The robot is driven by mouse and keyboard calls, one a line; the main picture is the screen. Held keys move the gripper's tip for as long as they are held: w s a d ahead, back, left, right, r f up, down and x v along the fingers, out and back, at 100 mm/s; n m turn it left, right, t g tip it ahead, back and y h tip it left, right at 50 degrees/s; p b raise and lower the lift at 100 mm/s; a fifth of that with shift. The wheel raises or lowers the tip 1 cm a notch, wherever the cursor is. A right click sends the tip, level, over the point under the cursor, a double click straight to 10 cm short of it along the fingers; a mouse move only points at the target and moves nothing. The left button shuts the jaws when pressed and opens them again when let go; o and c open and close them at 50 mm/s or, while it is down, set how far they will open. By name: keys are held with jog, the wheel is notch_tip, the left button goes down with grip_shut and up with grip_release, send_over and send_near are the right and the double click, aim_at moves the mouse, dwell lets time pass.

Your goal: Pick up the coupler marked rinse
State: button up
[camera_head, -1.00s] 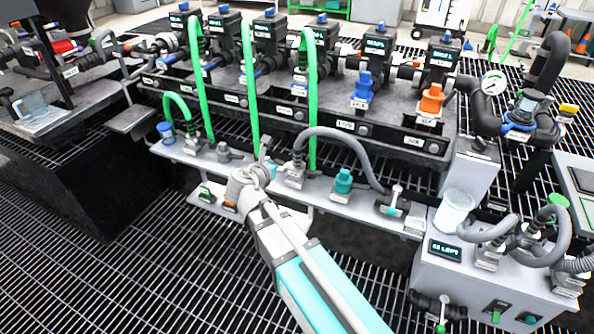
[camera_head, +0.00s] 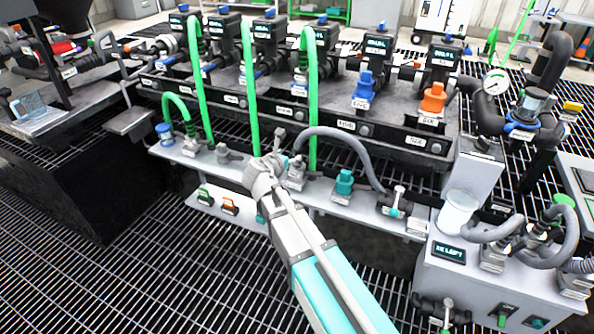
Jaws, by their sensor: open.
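I cannot read "rinse" on any coupler, so I cannot tell which one bears it. A teal coupler (camera_head: 344,182) stands upright on the grey shelf (camera_head: 318,201), right of my gripper. A blue coupler (camera_head: 363,88) and an orange coupler (camera_head: 433,98) stand on the manifold behind. Another blue fitting (camera_head: 166,134) stands at the shelf's left end. My gripper (camera_head: 274,160) is open over the shelf, close to the base of the grey hose. Its wrist and fingers hide the shelf there, and I cannot tell whether anything lies between the fingers.
A grey hose (camera_head: 338,133) arches over the shelf just right of my gripper, and green hoses (camera_head: 312,95) rise behind it. A control box (camera_head: 470,270) with a white cup (camera_head: 459,211) stands at right. Floor grating in front is clear.

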aim_at(296, 153)
jog(key=shift+w+d+f, duration=0.15)
jog(key=shift+w, duration=0.2)
jog(key=shift+d+b+x, duration=0.15)
jog(key=shift+b+x, duration=0.35)
jog(key=shift+x, duration=0.8)
jog(key=shift+d+b+x, duration=0.15)
jog(key=shift+b+x, duration=0.35)
jog(key=shift+x, duration=0.8)
jog(key=shift+s, duration=0.15)
grip_shut()
